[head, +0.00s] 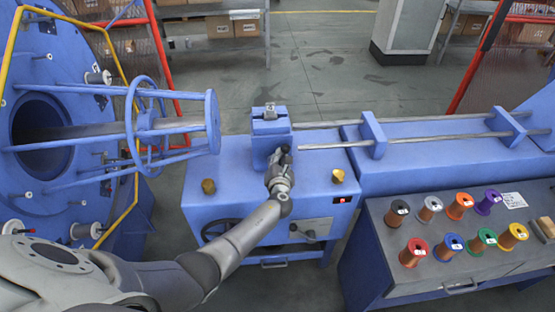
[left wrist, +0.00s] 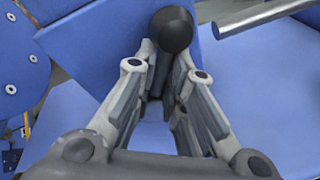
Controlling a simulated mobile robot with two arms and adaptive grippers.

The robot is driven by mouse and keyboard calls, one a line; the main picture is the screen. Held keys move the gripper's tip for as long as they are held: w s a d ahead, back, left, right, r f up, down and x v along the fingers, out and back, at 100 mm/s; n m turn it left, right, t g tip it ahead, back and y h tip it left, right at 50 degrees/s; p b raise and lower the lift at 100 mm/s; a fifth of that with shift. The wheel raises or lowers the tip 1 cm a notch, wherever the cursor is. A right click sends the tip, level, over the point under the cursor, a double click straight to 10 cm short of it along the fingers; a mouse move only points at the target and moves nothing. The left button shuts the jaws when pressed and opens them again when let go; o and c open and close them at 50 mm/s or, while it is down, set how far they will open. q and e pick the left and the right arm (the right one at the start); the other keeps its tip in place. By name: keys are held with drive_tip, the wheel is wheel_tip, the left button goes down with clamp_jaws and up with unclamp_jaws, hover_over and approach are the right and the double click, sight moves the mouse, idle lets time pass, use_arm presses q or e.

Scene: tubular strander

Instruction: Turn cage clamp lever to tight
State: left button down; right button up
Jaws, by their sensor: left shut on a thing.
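The clamp (head: 270,128) is a blue block standing on the blue machine bench, with a small metal piece on top. Its lever ends in a black ball knob (left wrist: 171,30), which shows at the top of the left wrist view. My left gripper (head: 284,160) reaches the front face of the clamp. In the left wrist view its fingers (left wrist: 160,62) are closed around the lever just below the knob. The lever's shaft is mostly hidden by the fingers, so its exact angle is hard to tell. My right gripper is not in view.
The blue strander cage (head: 185,125) with its rods stands at the left. Steel rods (head: 425,138) run right from the clamp. Brass knobs (head: 208,186) sit on the bench. A table (head: 375,225) with coloured spools stands at the right.

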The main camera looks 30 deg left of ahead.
use_arm(q)
drive_tip(key=shift+w+d+r, duration=0.2)
drive_tip(key=shift+w+r, duration=0.1)
drive_tip(key=shift+r, duration=0.3)
drive_tip(key=c, duration=1.7)
unclamp_jaws()
drive_tip(key=shift+o, duration=0.9)
drive_tip(key=shift+d+f, duration=0.15)
drive_tip(key=shift+d, duration=0.05)
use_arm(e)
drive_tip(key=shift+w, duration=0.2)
use_arm(q)
drive_tip(key=shift+s+a+f, duration=0.15)
drive_tip(key=shift+f, duration=0.05)
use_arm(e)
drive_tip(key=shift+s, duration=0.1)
use_arm(q)
drive_tip(key=shift+s, duration=0.1)
drive_tip(key=v, duration=1.2)
